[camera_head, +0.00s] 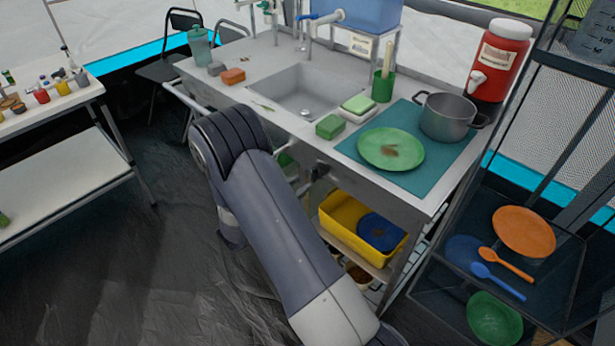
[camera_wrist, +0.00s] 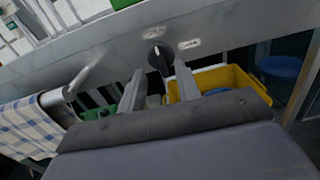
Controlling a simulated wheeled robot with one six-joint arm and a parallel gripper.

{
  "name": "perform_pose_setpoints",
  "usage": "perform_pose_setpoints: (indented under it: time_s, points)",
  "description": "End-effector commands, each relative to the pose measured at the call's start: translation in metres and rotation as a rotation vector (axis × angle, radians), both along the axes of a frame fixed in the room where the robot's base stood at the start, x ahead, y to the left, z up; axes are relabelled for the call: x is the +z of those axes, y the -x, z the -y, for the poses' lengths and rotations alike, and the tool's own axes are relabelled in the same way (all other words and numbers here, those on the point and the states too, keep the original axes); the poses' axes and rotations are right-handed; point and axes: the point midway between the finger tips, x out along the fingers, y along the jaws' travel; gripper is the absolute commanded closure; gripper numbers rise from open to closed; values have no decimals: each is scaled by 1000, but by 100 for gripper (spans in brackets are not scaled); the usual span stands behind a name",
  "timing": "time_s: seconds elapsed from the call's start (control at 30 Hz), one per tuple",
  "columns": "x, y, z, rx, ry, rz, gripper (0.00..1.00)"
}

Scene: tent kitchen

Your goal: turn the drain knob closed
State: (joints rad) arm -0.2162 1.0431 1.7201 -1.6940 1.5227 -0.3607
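The black drain knob (camera_wrist: 160,59) sits on the grey front panel of the sink counter in the wrist view. Its ridge looks close to upright, tilted a little. One small pale label (camera_wrist: 154,32) is above it and another (camera_wrist: 189,44) is to its right; I cannot read either. My gripper (camera_wrist: 159,69) is open, with one finger on each side of the knob's lower part in the picture. I cannot tell whether the fingers touch the knob. In the head view my arm hides most of the gripper, near the front of the sink counter (camera_head: 255,100).
A rail with a checked towel (camera_wrist: 35,125) is left of the gripper. A yellow tub (camera_wrist: 243,78) is below the panel on the right. On the counter are a green plate (camera_head: 376,146), a pot (camera_head: 446,119) and sponges. A black rack stands at the right.

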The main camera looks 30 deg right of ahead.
Motion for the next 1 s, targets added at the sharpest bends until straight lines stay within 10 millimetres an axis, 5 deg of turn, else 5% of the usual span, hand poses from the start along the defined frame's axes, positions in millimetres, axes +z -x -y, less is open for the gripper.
perform_pose_setpoints:
  time_s: [0.3, 0.63, 1.0]
  points:
    - [0, -12, 36, -2, 0, 1, 68]
    - [0, -14, 39, 0, 0, 0, 68]
    - [0, -14, 38, 0, -1, 0, 98]
